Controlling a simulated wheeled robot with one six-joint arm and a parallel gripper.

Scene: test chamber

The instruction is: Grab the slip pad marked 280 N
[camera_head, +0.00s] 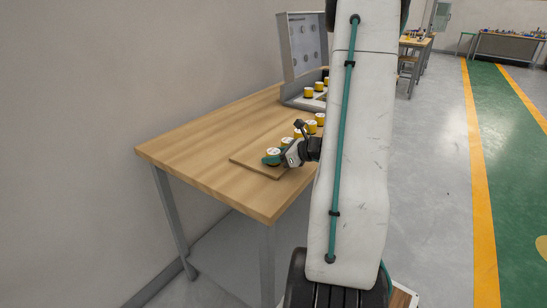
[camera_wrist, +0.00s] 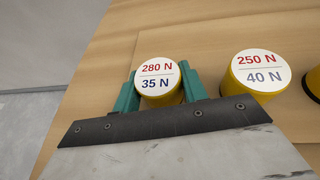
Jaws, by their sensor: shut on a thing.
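The slip pad marked 280 N (camera_wrist: 158,80) is a yellow cylinder with a white top that reads "280 N" in red over "35 N" in blue. It stands between the two green fingers of my gripper (camera_wrist: 160,90) in the wrist view, and the fingers are shut on it. In the head view the gripper (camera_head: 273,160) is at the near left end of the wooden board (camera_head: 246,160), around the same yellow pad (camera_head: 273,153). The pad looks upright, at board level; I cannot tell whether it touches the board.
A pad marked 250 N over 40 N (camera_wrist: 260,72) stands close to the right. More yellow pads (camera_head: 320,119) line the board behind. An open grey case (camera_head: 303,48) with further pads stands at the back of the wooden table (camera_head: 190,140). The table's left part is clear.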

